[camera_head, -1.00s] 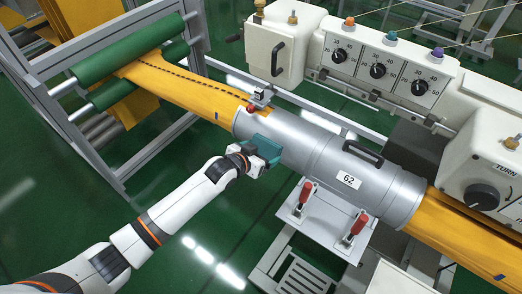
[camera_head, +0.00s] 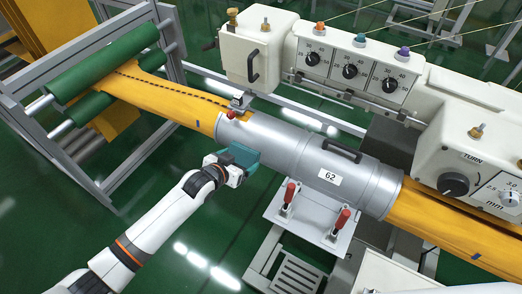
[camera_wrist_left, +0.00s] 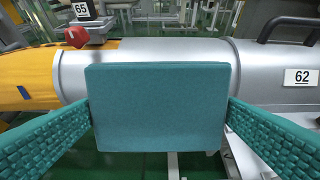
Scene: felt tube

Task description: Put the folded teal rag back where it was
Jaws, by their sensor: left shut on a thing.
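The folded teal rag (camera_wrist_left: 157,107) is a flat, upright rectangle in the middle of the left wrist view, in front of the silver tube (camera_wrist_left: 140,62). In the head view the rag (camera_head: 243,154) is at the near side of the tube (camera_head: 290,153), toward its left end. My left gripper (camera_head: 236,161) is shut on the rag. Its teal textured fingers flank the rag in the wrist view. I cannot tell whether the rag touches the tube. My right gripper is out of view.
Yellow felt (camera_head: 165,97) runs from green rollers (camera_head: 105,60) into the tube. Two red-handled clamps (camera_head: 288,195) stand on a plate (camera_head: 305,218) below the tube. A red knob (camera_head: 231,115) is at its left end. A machine with dials (camera_head: 350,71) stands behind. Green floor is open at left.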

